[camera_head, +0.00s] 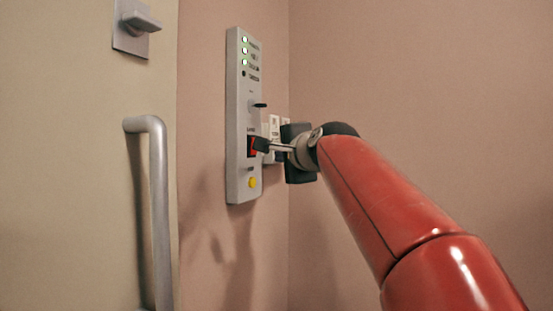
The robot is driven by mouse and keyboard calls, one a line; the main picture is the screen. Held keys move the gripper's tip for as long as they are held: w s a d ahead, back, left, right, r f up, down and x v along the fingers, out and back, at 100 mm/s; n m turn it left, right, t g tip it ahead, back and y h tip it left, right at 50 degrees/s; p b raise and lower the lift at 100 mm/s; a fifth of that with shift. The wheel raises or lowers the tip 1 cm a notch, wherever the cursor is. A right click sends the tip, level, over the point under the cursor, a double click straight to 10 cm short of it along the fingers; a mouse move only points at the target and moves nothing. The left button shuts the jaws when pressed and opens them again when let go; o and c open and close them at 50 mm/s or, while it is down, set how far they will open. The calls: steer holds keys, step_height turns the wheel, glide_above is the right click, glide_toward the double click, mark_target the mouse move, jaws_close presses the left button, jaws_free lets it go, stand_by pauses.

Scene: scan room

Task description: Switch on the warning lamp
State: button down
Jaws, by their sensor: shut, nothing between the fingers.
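A tall grey control panel (237,180) is fixed to the pink wall, left of centre. A column of small lights (245,50) at its top shows several dots; the upper ones glow pale green and the lowest is dark. A small black lever (258,105) sticks out at mid-height. Below it is a red and black rocker switch (251,146), partly hidden by my gripper. A yellow button (252,183) sits near the bottom. My gripper (262,145) is shut, its fingertips at the rocker switch; I cannot tell whether they touch it. The panel's labels are too small to read.
A beige door with a vertical grey bar handle (158,215) stands at the left, with a latch knob (137,22) above. White wall plates (273,126) are partly hidden behind my gripper. The wall at right is bare.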

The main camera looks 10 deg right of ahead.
steer(key=s+d+b, duration=0.1)
steer(key=s, duration=0.5)
steer(key=shift+f, duration=0.3)
steer(key=shift+s+d, duration=0.1)
steer(key=s+f+n+g+h, duration=0.1)
steer(key=s+f+n+g, duration=0.2)
steer(key=f, duration=1.1)
steer(key=s+f+n+g, duration=0.4)
steer(key=s+f+n, duration=0.3)
steer(key=s+f, duration=0.7)
steer(key=s+f+n+g+h, duration=0.1)
steer(key=s+f+n+g, duration=0.3)
steer(key=s+f, duration=0.5)
step_height(320, 180, down, 6)
steer(key=shift+a+f+n+h, duration=0.2)
steer(key=shift+a+n+h, duration=0.15)
steer(key=shift+n, duration=0.25)
